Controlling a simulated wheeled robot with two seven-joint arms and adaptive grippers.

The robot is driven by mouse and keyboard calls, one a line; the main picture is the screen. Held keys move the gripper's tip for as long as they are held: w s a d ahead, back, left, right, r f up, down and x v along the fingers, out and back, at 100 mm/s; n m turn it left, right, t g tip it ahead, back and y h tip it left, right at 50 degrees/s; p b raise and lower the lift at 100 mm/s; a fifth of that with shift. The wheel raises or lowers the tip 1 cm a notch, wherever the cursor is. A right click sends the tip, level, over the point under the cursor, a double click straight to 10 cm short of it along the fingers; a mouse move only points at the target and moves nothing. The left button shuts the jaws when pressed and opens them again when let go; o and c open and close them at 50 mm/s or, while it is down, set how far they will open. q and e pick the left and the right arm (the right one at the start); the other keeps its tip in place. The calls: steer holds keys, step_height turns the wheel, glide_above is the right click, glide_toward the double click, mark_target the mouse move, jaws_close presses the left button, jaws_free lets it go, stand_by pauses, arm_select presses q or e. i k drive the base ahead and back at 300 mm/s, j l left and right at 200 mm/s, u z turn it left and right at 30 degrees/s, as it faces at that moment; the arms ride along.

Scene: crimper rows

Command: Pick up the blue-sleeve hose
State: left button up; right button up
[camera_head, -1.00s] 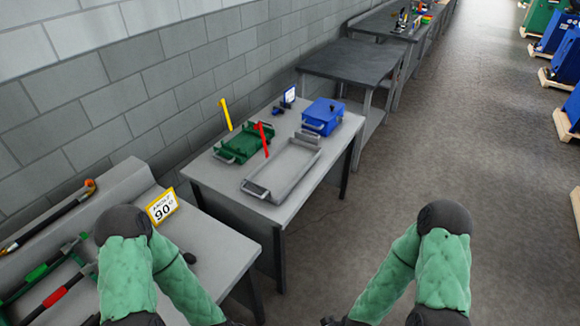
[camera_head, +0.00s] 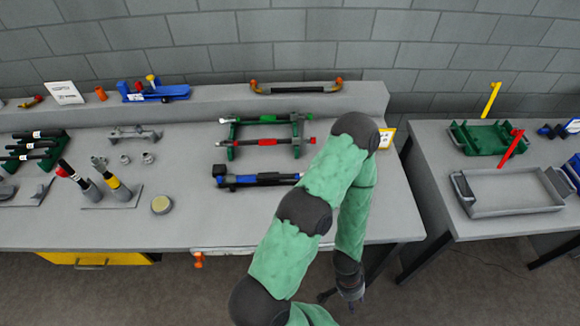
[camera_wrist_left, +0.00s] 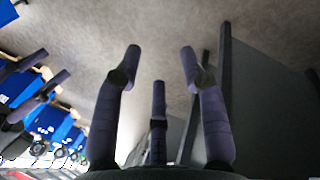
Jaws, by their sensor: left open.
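The blue-sleeve hose (camera_head: 246,180) lies crosswise near the middle of the workbench (camera_head: 330,214) in the head view. It is dark with a blue sleeve, and its right end meets the edge of my arm in the picture, so that end may be hidden. My left gripper (camera_head: 343,298) hangs low, in front of and below the bench's front edge, to the right of the hose and well apart from it. In the left wrist view the fingers (camera_wrist_left: 160,62) are spread and empty, with floor beyond them. The hose is not identifiable there. My right gripper is not in view.
Behind the hose, a green rack (camera_head: 231,131) holds a red-sleeve hose (camera_head: 268,142) and a green-ended hose (camera_head: 262,118). An orange-ended hose (camera_head: 297,88) lies on the back ledge. Upright tools (camera_head: 117,186) stand left. Another table (camera_head: 426,153) stands right, past a gap.

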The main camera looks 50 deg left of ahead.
mark_target(230, 179)
steer(key=u, duration=3.3)
steer(key=k+l+u, duration=0.2)
steer(key=l+u, duration=0.15)
steer(key=k+l+u, duration=0.5)
steer(key=l+u, duration=0.2)
